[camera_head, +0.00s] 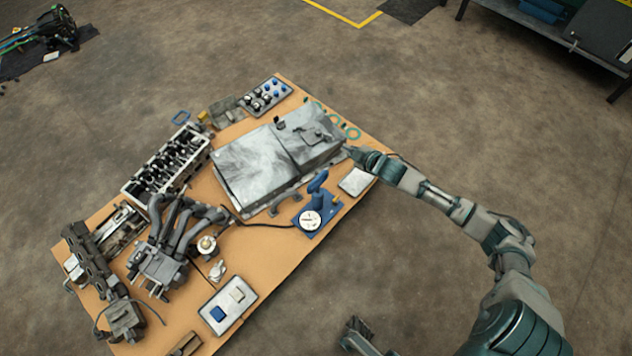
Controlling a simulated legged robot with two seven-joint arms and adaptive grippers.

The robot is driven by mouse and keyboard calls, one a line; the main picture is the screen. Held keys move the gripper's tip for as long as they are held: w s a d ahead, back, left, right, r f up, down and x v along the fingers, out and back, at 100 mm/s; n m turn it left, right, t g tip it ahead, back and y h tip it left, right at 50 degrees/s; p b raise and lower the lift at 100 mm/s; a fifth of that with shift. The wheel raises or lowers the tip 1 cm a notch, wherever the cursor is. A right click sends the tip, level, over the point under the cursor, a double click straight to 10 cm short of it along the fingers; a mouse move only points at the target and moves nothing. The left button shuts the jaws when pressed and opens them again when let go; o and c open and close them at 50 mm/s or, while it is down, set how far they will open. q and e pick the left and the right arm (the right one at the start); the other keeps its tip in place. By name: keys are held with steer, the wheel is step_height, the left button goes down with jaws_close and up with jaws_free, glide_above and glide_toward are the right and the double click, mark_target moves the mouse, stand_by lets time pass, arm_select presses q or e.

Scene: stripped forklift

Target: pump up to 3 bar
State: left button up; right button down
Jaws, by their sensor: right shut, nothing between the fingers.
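The blue hand pump (317,186) stands on a blue base near the front right edge of the wooden table, its lever upright. Its round white gauge (311,220) faces up; the needle reading is too small to tell. A black hose runs left from it toward the engine parts. My right gripper (349,151) is shut and empty, at the right corner of the grey metal box, behind and right of the pump and apart from its lever. A grey part at the bottom edge (360,337) looks like my left gripper, cut off by the frame; its jaws cannot be told.
The large grey metal box (250,165) fills the table's middle. A cylinder head (166,165), pipes (178,230) and other engine parts crowd the left. Trays lie at the front (228,304), right (356,181) and back (267,96). Green rings (350,132) lie behind my right gripper.

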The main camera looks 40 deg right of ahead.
steer(key=w+a+r+n+t+y, duration=0.25)
steer(key=w+r+n+t, duration=0.25)
steer(key=r+n, duration=0.25)
steer(key=a+n+y, duration=0.4)
steer(key=a+n, duration=0.4)
steer(key=n, duration=0.3)
steer(key=s+d+f+n+g+h, duration=0.1)
steer(key=s+f+n+g, duration=0.2)
steer(key=f+n, duration=0.3)
steer(key=s+d+f+n+g+h, duration=0.1)
steer(key=s+d+f+n+g, duration=0.1)
steer(key=f+n+g, duration=0.4)
steer(key=shift+s+d+f+n+h, duration=0.25)
steer(key=shift+s+f+n+h, duration=0.1)
steer(key=shift+s+f+n, duration=0.35)
steer(key=shift+w+f, duration=0.1)
